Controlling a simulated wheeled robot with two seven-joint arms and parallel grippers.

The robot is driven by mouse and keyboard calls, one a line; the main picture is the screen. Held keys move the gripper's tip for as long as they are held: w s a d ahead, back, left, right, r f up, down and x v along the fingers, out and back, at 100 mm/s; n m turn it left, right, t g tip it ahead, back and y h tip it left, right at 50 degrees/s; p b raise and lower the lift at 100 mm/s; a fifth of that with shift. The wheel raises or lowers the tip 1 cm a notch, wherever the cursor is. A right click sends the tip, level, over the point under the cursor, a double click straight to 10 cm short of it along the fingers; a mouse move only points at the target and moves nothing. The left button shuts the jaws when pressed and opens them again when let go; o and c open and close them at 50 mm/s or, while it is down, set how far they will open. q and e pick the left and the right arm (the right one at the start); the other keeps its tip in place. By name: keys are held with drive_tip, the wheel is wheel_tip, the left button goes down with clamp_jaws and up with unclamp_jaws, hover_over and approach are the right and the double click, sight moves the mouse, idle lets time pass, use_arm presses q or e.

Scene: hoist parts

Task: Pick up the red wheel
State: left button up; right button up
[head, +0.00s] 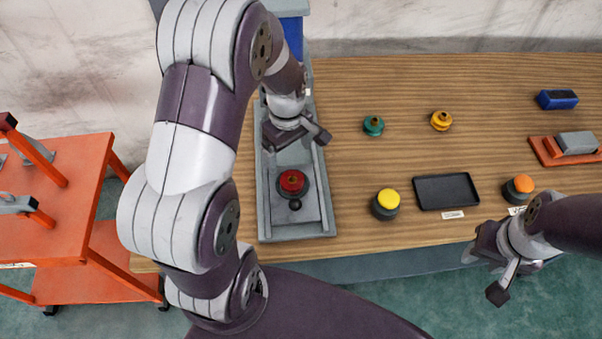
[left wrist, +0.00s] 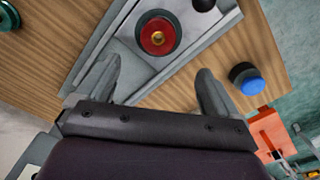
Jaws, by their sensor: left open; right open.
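The red wheel (head: 292,181) sits on a round grey piece in the long grey metal frame (head: 328,209) on the table. In the left wrist view the red wheel (left wrist: 157,36) shows beyond my fingertips, roughly centred between them. My left gripper (head: 298,140) is open and empty, further back along the frame than the wheel and apart from it. Its two fingers also show in the left wrist view (left wrist: 155,78). My right gripper (head: 484,275) is open and empty at the table's front edge, far to the right of the wheel.
A black knob (head: 295,204) stands just in front of the wheel. A green wheel (head: 373,125), a yellow wheel (head: 441,120), a yellow button (head: 388,198), a black tray (head: 446,191) and an orange button (head: 524,183) lie to the right. An orange cart (head: 75,210) stands left.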

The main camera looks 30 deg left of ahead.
sight(292, 179)
use_arm(q)
drive_tip(key=f, duration=0.3)
drive_tip(key=f+p, duration=0.1)
drive_tip(key=f, duration=0.6)
drive_tip(key=shift+d+f, duration=0.15)
drive_tip(key=shift+d, duration=0.1)
drive_tip(key=shift+w+a+f, duration=0.1)
drive_tip(key=shift+w+f, duration=0.05)
drive_tip(key=shift+f, duration=0.15)
drive_tip(key=shift+r, duration=0.1)
drive_tip(key=c, duration=1.6)
